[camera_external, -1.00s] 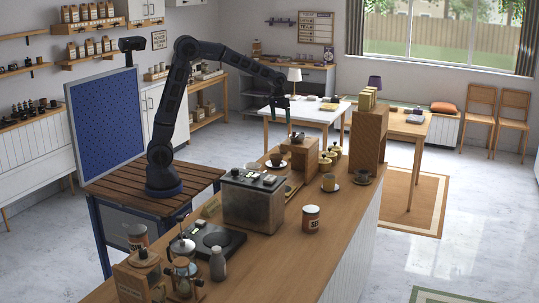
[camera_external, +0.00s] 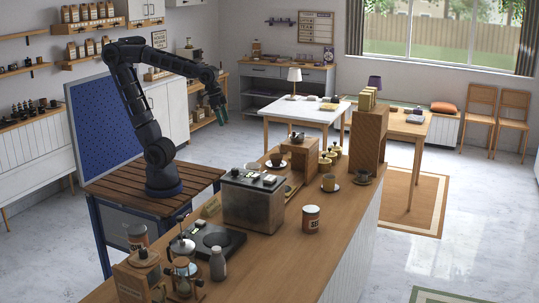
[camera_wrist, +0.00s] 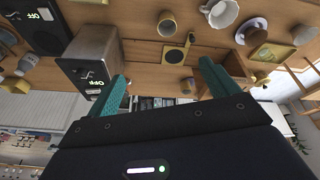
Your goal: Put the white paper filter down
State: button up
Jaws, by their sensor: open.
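My gripper (camera_external: 221,114) is open, raised in the air to the left of the counter and above the floor. In the wrist view its two teal fingers (camera_wrist: 165,88) are spread apart with nothing held between them. I cannot make out a white paper filter for sure in either view. A white cup-shaped thing (camera_wrist: 220,12) shows at the top of the wrist view, apart from the fingers; I cannot tell whether it is or holds the filter.
A blue pegboard (camera_external: 105,120) stands behind my arm. The counter's right front is clear.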

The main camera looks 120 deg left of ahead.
jog(key=s+d+f+m+t, duration=0.1)
jog(key=s+d+f+m, duration=0.2)
jog(key=s+d, duration=0.4)
jog(key=s, duration=0.2)
jog(key=shift+s+d+m, duration=0.3)
jog(key=shift+s+m, duration=0.05)
jog(key=shift+m, duration=0.05)
jog(key=shift+f, duration=0.1)
dwell(0.6)
